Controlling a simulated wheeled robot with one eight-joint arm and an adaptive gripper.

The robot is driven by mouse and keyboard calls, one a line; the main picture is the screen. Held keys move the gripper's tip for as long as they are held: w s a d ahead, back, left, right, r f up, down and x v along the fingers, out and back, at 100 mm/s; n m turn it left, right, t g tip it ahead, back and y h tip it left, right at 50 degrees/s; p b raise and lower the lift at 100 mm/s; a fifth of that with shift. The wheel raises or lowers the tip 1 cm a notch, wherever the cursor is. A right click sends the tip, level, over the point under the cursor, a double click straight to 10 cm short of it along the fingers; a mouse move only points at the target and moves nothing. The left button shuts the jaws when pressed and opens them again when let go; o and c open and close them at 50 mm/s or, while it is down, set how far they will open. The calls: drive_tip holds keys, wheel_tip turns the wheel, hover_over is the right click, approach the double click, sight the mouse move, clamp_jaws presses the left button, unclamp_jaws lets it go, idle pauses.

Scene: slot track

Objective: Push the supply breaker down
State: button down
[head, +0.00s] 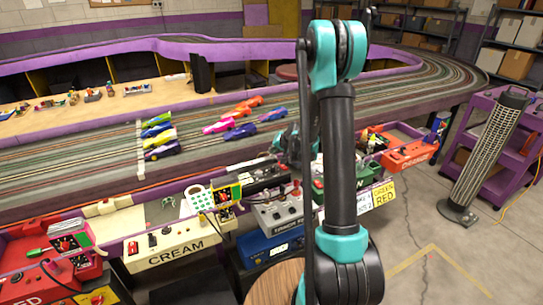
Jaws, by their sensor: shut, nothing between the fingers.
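Several control boxes line the near edge of the slot track (90,177). The cream box (165,243), lettered CREAM, has small red and dark switches on its face. A red box (50,270) is at the far left, and a grey box with knobs (280,212) sits above a blue case (265,247). I cannot tell which small switch is the supply breaker, or whether it is up or down. My gripper (288,152) is shut and empty, partly behind my arm, over the near track edge above the grey box. Whether it touches anything is unclear.
Several toy cars (240,131) stand on the track. A red box (408,152) and yellow label (384,193) are right of my arm. A tall perforated heater (487,155) and purple cart (520,130) stand at the right. The floor (455,255) at lower right is clear.

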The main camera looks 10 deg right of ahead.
sight(273, 158)
idle(0.4)
drive_tip(key=shift+r, duration=0.7)
drive_tip(key=shift+r, duration=0.1)
drive_tip(key=shift+r, duration=2.45)
drive_tip(key=s+d+f+n+g+h, duration=0.1)
drive_tip(key=s+d+n+g+h, duration=0.1)
drive_tip(key=s, duration=1.8)
drive_tip(key=s+d+f+n+g+h, duration=0.1)
drive_tip(key=s+f+n+g, duration=0.1)
drive_tip(key=s, duration=1.9)
drive_tip(key=shift+d+h, duration=0.35)
drive_tip(key=shift+h, duration=0.05)
